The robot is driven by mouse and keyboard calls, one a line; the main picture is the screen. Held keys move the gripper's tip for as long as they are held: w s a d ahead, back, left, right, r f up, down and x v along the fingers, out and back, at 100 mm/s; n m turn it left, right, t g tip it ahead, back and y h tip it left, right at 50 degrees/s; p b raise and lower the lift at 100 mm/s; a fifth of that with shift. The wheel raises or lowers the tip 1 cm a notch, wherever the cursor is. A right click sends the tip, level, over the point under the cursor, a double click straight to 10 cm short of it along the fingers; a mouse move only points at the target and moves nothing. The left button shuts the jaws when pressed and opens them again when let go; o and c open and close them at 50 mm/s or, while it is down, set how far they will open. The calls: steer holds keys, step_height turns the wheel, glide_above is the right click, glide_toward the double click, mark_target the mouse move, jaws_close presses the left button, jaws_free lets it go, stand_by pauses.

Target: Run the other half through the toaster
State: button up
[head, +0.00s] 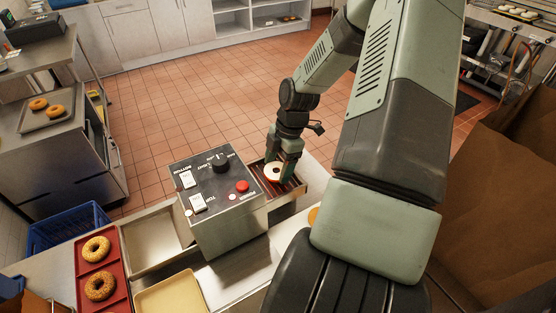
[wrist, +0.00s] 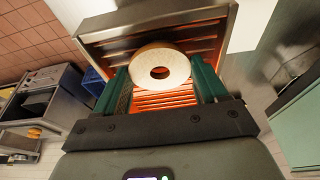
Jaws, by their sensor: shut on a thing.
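A pale bagel half (wrist: 160,70) is between the fingers of my gripper (wrist: 162,95) in the wrist view, cut face toward the camera. My gripper is shut on it, a finger at each side. In the head view the bagel half (head: 272,173) and my gripper (head: 281,168) are at the toaster's (head: 217,205) slatted infeed (head: 293,186), on the right side of its steel body. The slats (wrist: 168,102) glow orange in the wrist view, behind and below the bagel half. I cannot tell whether it touches them.
A red tray (head: 103,269) with two whole bagels is at front left. An empty steel pan (head: 150,240) and a yellow tray (head: 172,297) are left of and in front of the toaster. My arm hides much of the right counter, where an orange edge (head: 313,216) peeks out.

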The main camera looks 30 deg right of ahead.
steer(key=o, duration=1.1)
step_height(320, 180, up, 7)
steer(key=shift+f, duration=0.1)
stand_by(0.4)
